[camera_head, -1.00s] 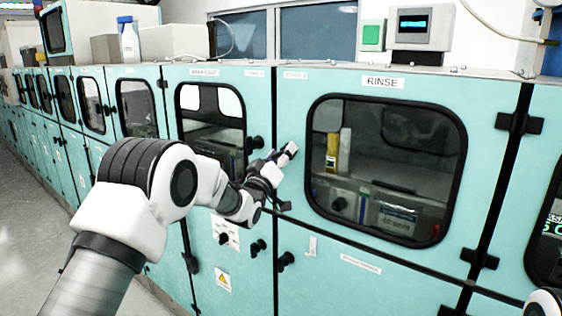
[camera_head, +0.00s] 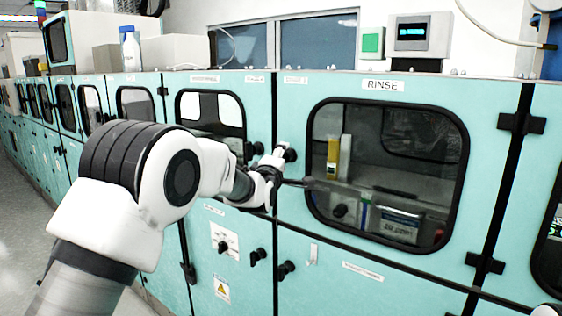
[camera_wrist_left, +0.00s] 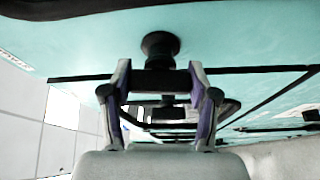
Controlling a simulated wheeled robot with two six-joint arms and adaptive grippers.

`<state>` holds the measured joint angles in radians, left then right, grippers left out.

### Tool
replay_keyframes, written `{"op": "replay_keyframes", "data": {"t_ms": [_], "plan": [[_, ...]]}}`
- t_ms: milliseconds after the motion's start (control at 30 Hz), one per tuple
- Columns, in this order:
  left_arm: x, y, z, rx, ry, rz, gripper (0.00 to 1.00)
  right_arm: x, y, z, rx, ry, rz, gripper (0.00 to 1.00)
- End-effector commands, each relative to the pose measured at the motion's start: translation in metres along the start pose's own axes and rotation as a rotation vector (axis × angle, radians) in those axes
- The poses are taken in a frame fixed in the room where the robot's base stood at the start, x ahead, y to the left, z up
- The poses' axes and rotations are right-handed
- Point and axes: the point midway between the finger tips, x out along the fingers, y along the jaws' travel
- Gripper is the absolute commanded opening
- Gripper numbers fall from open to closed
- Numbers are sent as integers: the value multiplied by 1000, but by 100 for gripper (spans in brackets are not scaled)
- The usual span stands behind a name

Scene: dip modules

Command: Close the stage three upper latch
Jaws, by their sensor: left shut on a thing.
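The teal cabinet door with the RINSE label (camera_head: 383,85) has a large dark window. A black upper latch knob (camera_head: 290,155) sits at its left edge, partly hidden by my gripper. My left gripper (camera_head: 279,158) is at this knob, its arm coming in from the left. In the left wrist view my two fingers (camera_wrist_left: 158,78) are closed on a dark part in front of the round black latch knob (camera_wrist_left: 160,44), against the teal panel. The door looks flush with its neighbours. The stage labels are too small to read surely.
Another black knob (camera_head: 254,149) is just left on the neighbouring windowed door. Lower black knobs (camera_head: 286,270) and (camera_head: 258,256) sit on the panels below. Black hinges (camera_head: 520,123) line the right edge. A grey box with a display (camera_head: 418,34) stands on top.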

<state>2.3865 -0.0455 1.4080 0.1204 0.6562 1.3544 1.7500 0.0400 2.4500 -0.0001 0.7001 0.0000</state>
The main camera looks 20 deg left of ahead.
Motion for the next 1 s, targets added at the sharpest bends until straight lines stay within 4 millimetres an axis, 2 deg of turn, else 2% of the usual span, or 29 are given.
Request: {"op": "replay_keyframes", "data": {"t_ms": [333,867,900,933,967,1000], "plan": [[0,-1,0,-140,-1,-61,25,2,0,0,0,0,0,40],[0,-1,0,-165,-1,-71,25,2,0,0,0,0,0,40],[0,-1,0,-165,-1,-71,70,2,0,0,0,0,0,40],[0,-1,0,-165,-1,-71,81,2,0,0,0,0,0,40],[0,-1,0,-164,-1,-70,85,2,0,0,0,0,0,40],[0,-1,0,-164,-1,-70,85,2,0,0,0,0,0,40]]}}
